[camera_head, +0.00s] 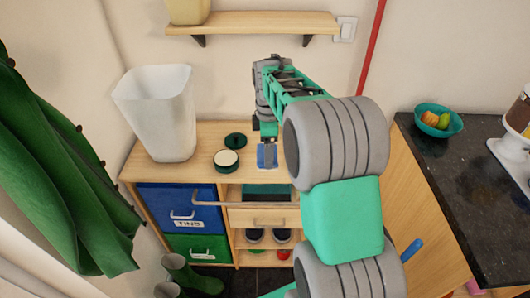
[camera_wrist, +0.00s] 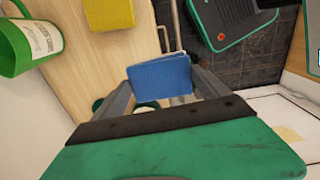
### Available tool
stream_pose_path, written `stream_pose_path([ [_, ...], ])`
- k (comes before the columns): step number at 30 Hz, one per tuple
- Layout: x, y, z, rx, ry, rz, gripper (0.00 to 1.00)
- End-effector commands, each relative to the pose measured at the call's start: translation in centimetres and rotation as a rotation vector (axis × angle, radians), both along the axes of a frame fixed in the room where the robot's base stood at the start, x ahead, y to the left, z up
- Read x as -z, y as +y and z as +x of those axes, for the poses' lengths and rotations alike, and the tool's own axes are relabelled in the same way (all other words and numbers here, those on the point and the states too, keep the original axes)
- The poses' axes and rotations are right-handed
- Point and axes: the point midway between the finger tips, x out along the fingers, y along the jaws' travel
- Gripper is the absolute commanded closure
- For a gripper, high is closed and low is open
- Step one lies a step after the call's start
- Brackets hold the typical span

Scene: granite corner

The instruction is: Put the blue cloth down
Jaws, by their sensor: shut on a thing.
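The blue cloth (camera_wrist: 160,76) is a folded flat block between the two fingers of my gripper (camera_wrist: 162,88) in the wrist view. My gripper is shut on it. In the head view the cloth (camera_head: 261,158) shows as a small blue patch at my gripper (camera_head: 268,153), over the right part of the wooden cabinet top (camera_head: 212,133). I cannot tell whether the cloth touches the top. My arm hides part of the area to the right.
A white bin (camera_head: 158,115), a pale-topped round container (camera_head: 227,160) and a dark green round thing (camera_head: 236,140) stand on the cabinet top. A rail (camera_head: 240,204) runs along its front. A yellow block (camera_wrist: 110,14) and a green labelled container (camera_wrist: 22,48) show in the wrist view.

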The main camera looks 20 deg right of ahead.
Motion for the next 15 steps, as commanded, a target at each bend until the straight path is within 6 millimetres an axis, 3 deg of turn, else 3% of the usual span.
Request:
stream_pose_path([
  [6, 2.4, -1.2, 3.9, 0.002, 0.004, 0.001, 0.47],
  [15, 6.1, -2.1, 6.8, 0.002, 0.000, 0.000, 0.47],
])
